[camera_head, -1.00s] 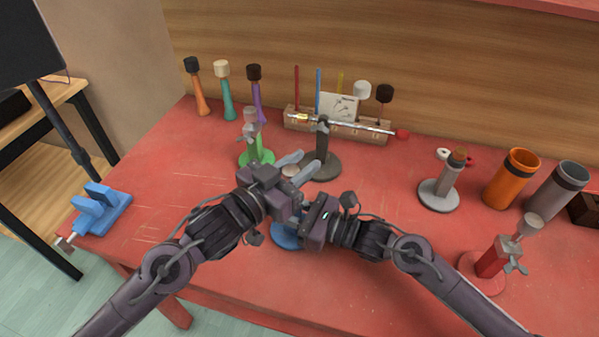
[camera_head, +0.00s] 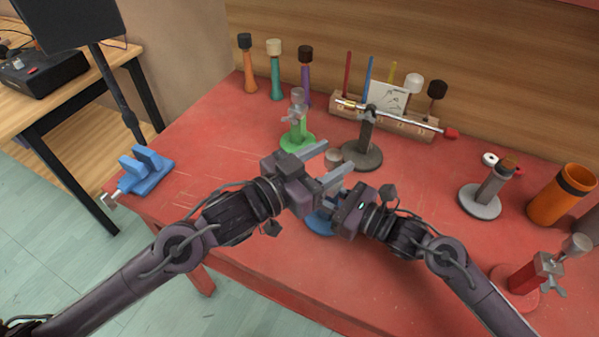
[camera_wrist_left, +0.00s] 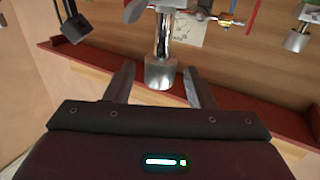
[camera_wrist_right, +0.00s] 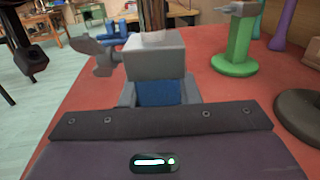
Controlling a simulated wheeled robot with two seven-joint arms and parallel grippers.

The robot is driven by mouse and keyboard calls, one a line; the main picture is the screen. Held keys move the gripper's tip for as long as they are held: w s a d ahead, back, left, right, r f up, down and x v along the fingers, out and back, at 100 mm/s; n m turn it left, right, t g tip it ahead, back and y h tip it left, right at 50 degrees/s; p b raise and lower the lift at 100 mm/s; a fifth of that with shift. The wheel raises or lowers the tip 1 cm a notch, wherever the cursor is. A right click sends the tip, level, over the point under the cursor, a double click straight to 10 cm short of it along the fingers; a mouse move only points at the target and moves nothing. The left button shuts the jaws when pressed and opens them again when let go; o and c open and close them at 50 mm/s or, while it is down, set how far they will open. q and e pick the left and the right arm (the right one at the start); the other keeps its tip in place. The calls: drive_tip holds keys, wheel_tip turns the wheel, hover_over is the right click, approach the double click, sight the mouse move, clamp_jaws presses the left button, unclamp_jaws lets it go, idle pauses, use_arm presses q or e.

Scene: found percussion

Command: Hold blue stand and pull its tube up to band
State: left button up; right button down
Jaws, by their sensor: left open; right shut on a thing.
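The blue stand (camera_head: 319,222) is near the table's front edge, its base partly hidden by my grippers. My right gripper (camera_wrist_right: 160,94) is shut on its blue column (camera_wrist_right: 160,91), just below a grey clamp block (camera_wrist_right: 153,57) with a wing screw. A shiny tube (camera_wrist_right: 153,14) rises from the block. My left gripper (camera_head: 337,156) is open near the tube's top. In the left wrist view the tube (camera_wrist_left: 162,36) ends in a grey cap (camera_wrist_left: 160,73), seen between the two open fingers. I cannot make out a band on the tube.
The green stand (camera_head: 297,139) and dark stand (camera_head: 360,154) are close behind my grippers. The dark stand carries a rod. A grey stand (camera_head: 480,201), a red stand (camera_head: 522,277) and an orange cup (camera_head: 560,195) are at right. A blue vise (camera_head: 146,172) is at left.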

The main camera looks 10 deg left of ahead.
use_arm(q)
drive_tip(key=v, duration=0.8)
drive_tip(key=shift+s, duration=0.15)
use_arm(e)
drive_tip(key=c, duration=1)
unclamp_jaws()
